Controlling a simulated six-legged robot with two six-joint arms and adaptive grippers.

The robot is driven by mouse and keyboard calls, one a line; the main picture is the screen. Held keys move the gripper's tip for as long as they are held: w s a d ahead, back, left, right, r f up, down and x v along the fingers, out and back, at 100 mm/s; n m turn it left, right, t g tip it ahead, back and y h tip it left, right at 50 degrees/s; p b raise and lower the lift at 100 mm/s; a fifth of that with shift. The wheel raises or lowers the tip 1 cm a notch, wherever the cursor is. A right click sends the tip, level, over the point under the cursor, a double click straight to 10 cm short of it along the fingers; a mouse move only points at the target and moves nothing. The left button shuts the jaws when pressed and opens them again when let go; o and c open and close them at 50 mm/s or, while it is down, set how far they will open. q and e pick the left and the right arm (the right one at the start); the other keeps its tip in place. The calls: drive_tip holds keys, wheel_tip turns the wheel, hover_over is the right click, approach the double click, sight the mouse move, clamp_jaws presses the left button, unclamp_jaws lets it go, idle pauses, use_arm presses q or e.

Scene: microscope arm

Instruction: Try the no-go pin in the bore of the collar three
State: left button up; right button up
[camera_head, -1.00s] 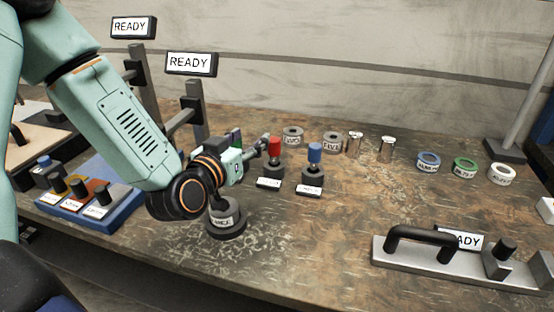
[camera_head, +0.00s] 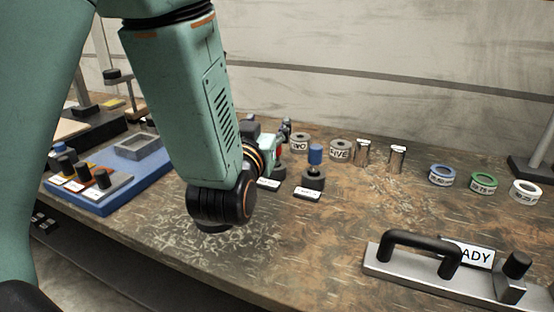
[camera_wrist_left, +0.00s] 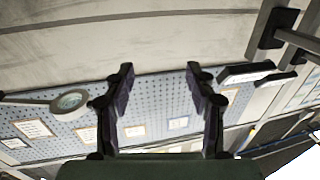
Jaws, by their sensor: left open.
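My left gripper is beside the red top at the back of the bench. In the left wrist view the left gripper (camera_wrist_left: 160,78) is open, with nothing between its fingers. My right gripper is out of view.
Collars marked TWO (camera_head: 299,142) and FIVE (camera_head: 341,150) and two shiny cylinders (camera_head: 397,158) stand behind the pins. Blue, green and white rings (camera_head: 484,181) lie to the right. A handled fixture (camera_head: 415,270) is at front right, a blue tray (camera_head: 120,190) at left.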

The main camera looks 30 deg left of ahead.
use_arm(q)
wheel_tip(320, 180, down, 8)
drive_tip(key=w+b, duration=0.1)
drive_tip(key=b, duration=0.2)
drive_tip(key=x, duration=0.2)
drive_tip(key=b+x, duration=0.1)
drive_tip(key=x, duration=0.1)
drive_tip(key=a+x, duration=0.1)
drive_tip(key=x, duration=0.2)
drive_tip(key=shift+s+f, duration=0.1)
drive_tip(key=shift+s+d, duration=0.15)
drive_tip(key=shift+c, duration=0.9)
drive_tip(key=c, duration=0.5)
clamp_jaws()
